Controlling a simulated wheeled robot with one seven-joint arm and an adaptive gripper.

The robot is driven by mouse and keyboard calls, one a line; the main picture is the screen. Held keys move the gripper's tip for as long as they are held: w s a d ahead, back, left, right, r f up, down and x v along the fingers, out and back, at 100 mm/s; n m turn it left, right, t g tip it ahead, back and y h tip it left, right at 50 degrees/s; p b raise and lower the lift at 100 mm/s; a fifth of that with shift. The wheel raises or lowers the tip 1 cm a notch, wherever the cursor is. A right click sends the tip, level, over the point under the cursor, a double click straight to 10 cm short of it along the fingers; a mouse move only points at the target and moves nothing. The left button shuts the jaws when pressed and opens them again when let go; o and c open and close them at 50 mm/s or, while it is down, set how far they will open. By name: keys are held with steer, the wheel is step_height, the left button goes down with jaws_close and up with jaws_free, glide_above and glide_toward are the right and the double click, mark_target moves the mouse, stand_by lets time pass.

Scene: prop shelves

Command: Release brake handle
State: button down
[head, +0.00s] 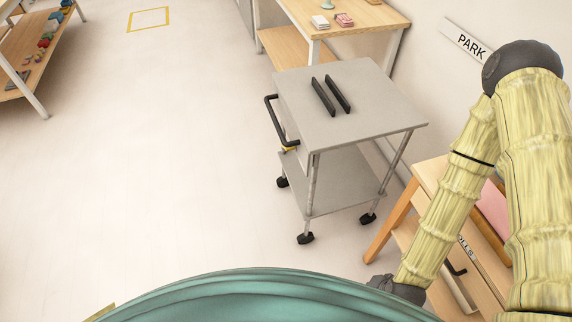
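A grey two-shelf cart (350,118) stands on black casters in the middle of the head view. A black bar handle (272,118) sticks out from its left side. Just below the handle's lower end is a small yellow piece (290,149), perhaps the brake handle; it is too small to tell its position. My arm comes down on the right, well apart from the cart's handle. It ends in a dark grey part at the lower edge, partly hidden behind the teal shape in front. No gripper fingers show.
Two black bars (331,95) lie on the cart top. A wooden drawer unit (430,178) stands close right of the cart, and a wooden table (375,17) behind it. A PARK sign (468,42) is on the wall. The floor (150,150) left of the cart is clear.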

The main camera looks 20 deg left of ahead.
steer(key=w+a+f+m+t+y+b, duration=0.3)
steer(key=w+a+f+m+b, duration=0.15)
steer(key=w+a+b, duration=0.35)
steer(key=w+a+f+m+t+y+b, duration=0.2)
steer(key=w+a+f+m+t+b, duration=0.25)
steer(key=w+a, duration=0.5)
steer(key=w+a+r+m+t+y+b, duration=0.2)
steer(key=w+a+r+m+t+b, duration=0.1)
steer(key=w+a+m+b, duration=0.3)
steer(key=w+a+r+m+t+y+b, duration=0.2)
steer(key=w+a+m+b, duration=0.4)
steer(key=m, duration=0.4)
steer(key=shift+w+a+r+t+b, duration=0.45)
steer(key=shift+t+b, duration=0.3)
steer(key=shift+b, duration=0.6)
steer(key=shift+a, duration=0.15)
steer(key=r+b+x, duration=0.2)
steer(key=r+x, duration=0.1)
steer(key=x, duration=0.9)
